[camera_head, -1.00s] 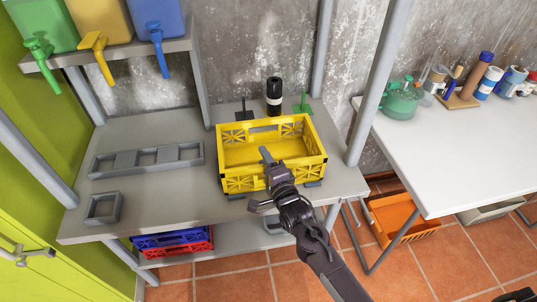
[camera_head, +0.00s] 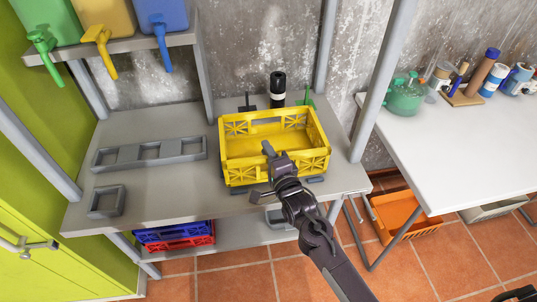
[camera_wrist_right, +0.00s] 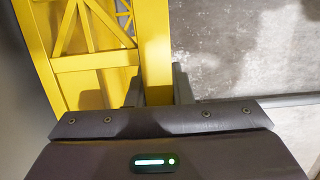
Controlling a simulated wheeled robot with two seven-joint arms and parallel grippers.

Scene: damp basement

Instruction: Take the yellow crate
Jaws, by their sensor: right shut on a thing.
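The yellow crate (camera_head: 245,173) stands upright and looks empty on the grey workbench (camera_head: 165,200). Small grey pieces show under its front corners. My right gripper (camera_head: 270,166) is shut on the crate's front wall, near its middle. One finger is inside the crate and the other is outside. In the right wrist view, the yellow crate wall (camera_wrist_right: 155,45) runs between the two fingers of the right gripper (camera_wrist_right: 157,90). I cannot tell whether the crate is lifted at all. My left gripper is not in view.
A black bottle (camera_head: 278,90) and a green item (camera_head: 308,97) stand behind the crate. A grey rack (camera_head: 150,152) and small grey frame (camera_head: 106,201) lie left. A metal post (camera_head: 378,85) rises at right, before a white table (camera_head: 455,145). Blue and red crates (camera_head: 175,241) sit below.

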